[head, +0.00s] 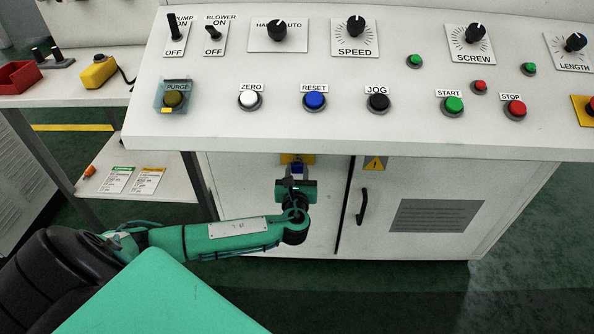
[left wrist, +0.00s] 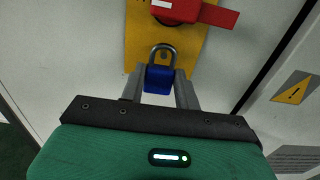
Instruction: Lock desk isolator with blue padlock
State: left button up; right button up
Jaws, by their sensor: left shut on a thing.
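The blue padlock (left wrist: 159,79) shows in the left wrist view, held between the fingers of my left gripper (left wrist: 160,88), with its grey shackle pointing up toward the isolator. The shackle lies in front of the yellow isolator plate (left wrist: 196,62); I cannot tell whether it passes through anything. The red isolator handle (left wrist: 185,11) is just above the shackle and points right. In the head view my left gripper (head: 297,170) is at the cabinet front below the desk edge, and the yellow plate (head: 287,158) shows only in part. My right gripper is not in view.
The desk panel (head: 330,120) overhangs the cabinet, with several buttons and knobs on top. A cabinet door handle (head: 362,205) and a yellow warning label (head: 375,163) are right of my left gripper. A side table with a red bin (head: 18,77) stands at left.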

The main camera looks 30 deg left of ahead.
pick_arm(q)
jog(key=shift+p, duration=0.4)
jog(key=shift+w, duration=0.2)
jog(key=shift+w+a, duration=0.45)
jog(key=shift+w, duration=0.15)
jog(key=shift+f+p, duration=0.1)
jog(key=shift+p, duration=0.3)
dwell(0.3)
